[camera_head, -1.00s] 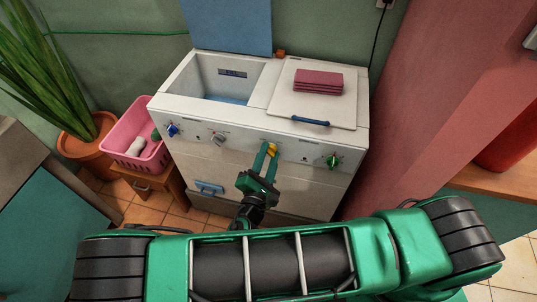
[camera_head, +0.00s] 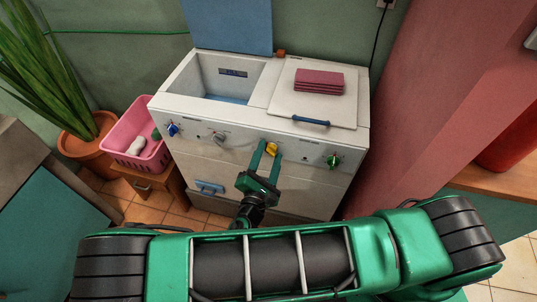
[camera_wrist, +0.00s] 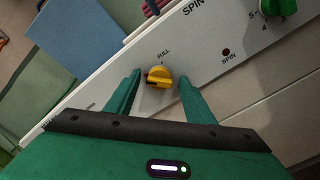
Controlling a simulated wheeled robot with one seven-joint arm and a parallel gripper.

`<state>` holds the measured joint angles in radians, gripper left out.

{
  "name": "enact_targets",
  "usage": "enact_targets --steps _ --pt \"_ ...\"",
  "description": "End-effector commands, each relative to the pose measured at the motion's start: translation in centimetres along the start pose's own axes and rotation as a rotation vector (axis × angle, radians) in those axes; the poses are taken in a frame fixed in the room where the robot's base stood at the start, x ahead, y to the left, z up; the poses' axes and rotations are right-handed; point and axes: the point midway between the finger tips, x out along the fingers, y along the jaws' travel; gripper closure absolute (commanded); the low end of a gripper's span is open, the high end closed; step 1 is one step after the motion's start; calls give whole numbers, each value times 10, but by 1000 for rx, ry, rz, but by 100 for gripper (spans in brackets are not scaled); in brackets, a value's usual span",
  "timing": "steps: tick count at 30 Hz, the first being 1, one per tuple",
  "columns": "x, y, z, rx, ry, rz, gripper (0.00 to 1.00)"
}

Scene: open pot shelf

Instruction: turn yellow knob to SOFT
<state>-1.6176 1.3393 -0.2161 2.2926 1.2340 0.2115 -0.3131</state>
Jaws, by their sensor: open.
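The yellow knob (camera_head: 271,149) sits on the white front panel of the washing machine (camera_head: 250,160). In the wrist view the yellow knob (camera_wrist: 158,77) lies between the two fingers, with a gap on both sides. The word FULL is printed above it; I cannot see a SOFT label. A dark mark shows on the knob's left side. My gripper (camera_head: 267,158) is open around the knob, and its green fingers also show in the wrist view (camera_wrist: 158,92). The fingers do not appear to touch the knob.
A green knob (camera_head: 333,160) is to the right on the panel; a grey knob (camera_head: 218,138) and a blue knob (camera_head: 173,128) are to the left. Red folded cloth (camera_head: 319,81) lies on the closed lid. A pink basket (camera_head: 137,135) stands at the left.

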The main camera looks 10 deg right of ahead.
Motion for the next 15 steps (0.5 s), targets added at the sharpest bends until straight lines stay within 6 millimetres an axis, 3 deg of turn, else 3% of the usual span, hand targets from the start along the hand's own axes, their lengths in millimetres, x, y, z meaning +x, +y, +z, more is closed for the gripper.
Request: enact_targets --steps 7,15 --pt "-13 1 0 1 0 1 51" --pt "-63 0 -1 0 4 1 51"
